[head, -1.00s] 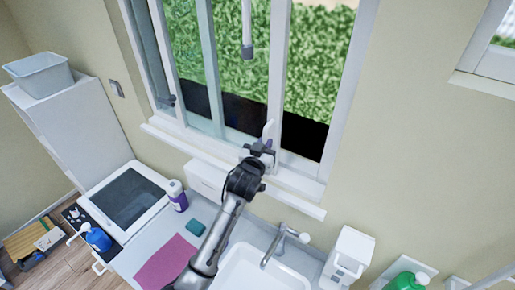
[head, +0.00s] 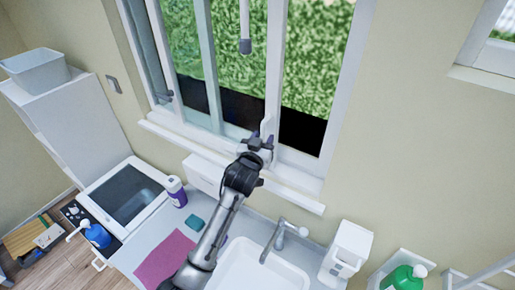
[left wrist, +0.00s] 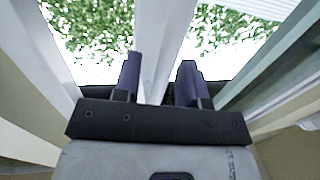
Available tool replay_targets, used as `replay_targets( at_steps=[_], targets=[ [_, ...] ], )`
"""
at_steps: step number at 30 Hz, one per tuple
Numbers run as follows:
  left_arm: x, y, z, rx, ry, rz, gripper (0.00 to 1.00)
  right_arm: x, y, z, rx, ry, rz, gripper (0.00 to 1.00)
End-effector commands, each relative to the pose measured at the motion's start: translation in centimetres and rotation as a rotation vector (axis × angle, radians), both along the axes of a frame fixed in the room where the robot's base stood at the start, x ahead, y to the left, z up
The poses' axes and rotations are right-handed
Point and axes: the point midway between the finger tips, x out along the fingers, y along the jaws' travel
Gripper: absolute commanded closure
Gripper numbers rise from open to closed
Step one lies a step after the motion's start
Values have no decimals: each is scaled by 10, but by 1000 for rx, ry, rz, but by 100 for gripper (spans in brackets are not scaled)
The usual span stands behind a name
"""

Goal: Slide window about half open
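The window (head: 273,75) has white frames. Its left part shows overlapping panes, and greenery fills the opening at right. A white handle (head: 265,128) shows low on the middle upright. My left gripper (head: 262,140) is at this upright, just above the sill. In the left wrist view its two purple fingers (left wrist: 160,80) stand apart, with the white upright (left wrist: 163,45) showing between and beyond them. A dark gap shows beside the right finger, so the gripper looks open. I cannot tell whether the fingers touch the handle. My right gripper is not in view.
A white sill (head: 295,192) runs below the window. A white rod (head: 245,30) hangs before the glass. Below are a sink (head: 255,270) with a tap (head: 277,238), a soap dispenser (head: 347,250), a purple-labelled bottle (head: 176,192) and a teal sponge (head: 196,223).

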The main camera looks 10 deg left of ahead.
Motion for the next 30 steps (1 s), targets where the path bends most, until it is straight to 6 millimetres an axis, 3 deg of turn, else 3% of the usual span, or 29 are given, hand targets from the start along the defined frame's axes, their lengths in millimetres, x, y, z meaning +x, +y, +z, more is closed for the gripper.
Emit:
replay_targets(
  at_steps=[5,21,30],
  targets=[
    [-16,2,-2,0,-1,0,62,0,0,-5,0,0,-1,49],
    [-104,13,-2,0,-2,-1,62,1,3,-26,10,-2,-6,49],
    [-131,16,-1,0,-2,0,62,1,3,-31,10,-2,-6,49]
  ],
)
